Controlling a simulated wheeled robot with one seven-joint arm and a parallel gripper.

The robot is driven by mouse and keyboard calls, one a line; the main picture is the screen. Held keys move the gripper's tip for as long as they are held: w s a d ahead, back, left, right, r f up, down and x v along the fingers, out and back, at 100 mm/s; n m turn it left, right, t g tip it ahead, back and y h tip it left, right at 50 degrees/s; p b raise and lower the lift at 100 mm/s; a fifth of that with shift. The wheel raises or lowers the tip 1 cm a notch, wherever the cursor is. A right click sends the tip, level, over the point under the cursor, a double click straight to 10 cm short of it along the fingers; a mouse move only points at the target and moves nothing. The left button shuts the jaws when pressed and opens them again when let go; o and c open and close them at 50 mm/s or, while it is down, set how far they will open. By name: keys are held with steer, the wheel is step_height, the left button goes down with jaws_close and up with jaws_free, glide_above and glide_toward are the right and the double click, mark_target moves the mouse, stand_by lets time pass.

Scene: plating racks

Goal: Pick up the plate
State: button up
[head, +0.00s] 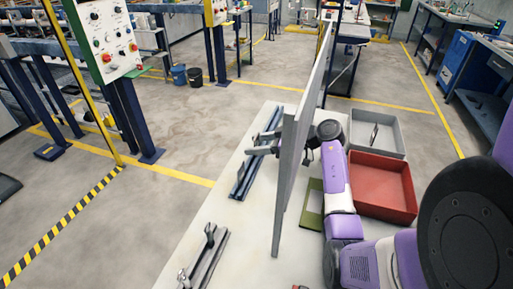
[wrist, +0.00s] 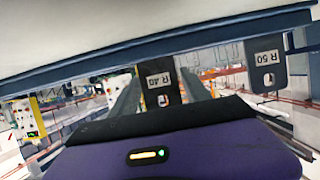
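A tall thin grey panel (head: 300,130), which looks like the plate, stands nearly upright over the white table (head: 245,225) and shows almost edge-on in the head view. My purple arm reaches to its right side. My gripper (head: 309,153) is close beside the panel, its fingers mostly hidden, so I cannot tell whether it touches or grips. In the wrist view my purple hand fills the bottom. Beyond it are two dark slotted pieces marked R 40 (wrist: 160,88) and R 50 (wrist: 266,65), under a pale surface with a blue edge; what these belong to is unclear.
Two dark rails (head: 240,180) (head: 205,260) with upright clamps lie on the table left of the panel. To its right are a green pad (head: 312,205), a red tray (head: 408,180) and a grey tray (head: 396,140). A control panel (head: 108,40) stands farther left.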

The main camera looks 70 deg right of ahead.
jaws_close()
steer(key=shift+r, duration=0.15)
